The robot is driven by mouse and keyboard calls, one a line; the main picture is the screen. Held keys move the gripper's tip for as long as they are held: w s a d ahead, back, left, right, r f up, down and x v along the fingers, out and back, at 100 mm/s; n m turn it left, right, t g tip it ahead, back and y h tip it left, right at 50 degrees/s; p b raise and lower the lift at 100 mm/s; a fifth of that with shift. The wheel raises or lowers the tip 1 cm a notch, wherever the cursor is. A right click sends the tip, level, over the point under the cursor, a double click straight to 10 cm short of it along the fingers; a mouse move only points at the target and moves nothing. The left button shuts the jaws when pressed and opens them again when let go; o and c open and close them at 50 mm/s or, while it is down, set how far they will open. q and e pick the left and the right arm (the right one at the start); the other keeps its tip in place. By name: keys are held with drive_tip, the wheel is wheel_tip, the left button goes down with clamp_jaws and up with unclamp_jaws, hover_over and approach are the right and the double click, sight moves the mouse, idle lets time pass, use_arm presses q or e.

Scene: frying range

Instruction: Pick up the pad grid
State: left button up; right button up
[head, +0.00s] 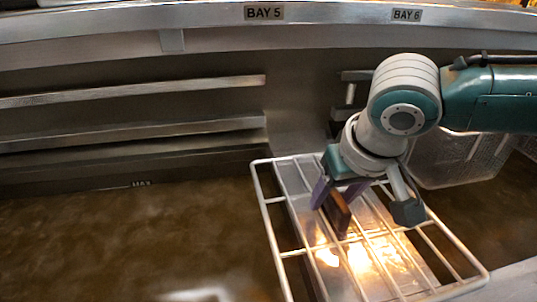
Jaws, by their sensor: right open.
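The pad grid, a pale wire frame of crossing bars (263,200), lies at the lower right in the head view, over a bright, lit plate. A brown block-like piece (340,215) stands up near its middle, and I cannot tell whether it is part of the grid. My right gripper (341,193) is open and points down over the upper part of the grid. Its purple fingertips are close to the brown piece; I cannot tell whether they touch it. The gripper hides part of the grid's far side. My left gripper is not in view.
A vat of brown oil (120,240) fills the left and front.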

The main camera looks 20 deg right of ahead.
drive_tip(key=shift+c, duration=0.2)
clamp_jaws()
drive_tip(key=shift+r, duration=0.1)
idle(1.0)
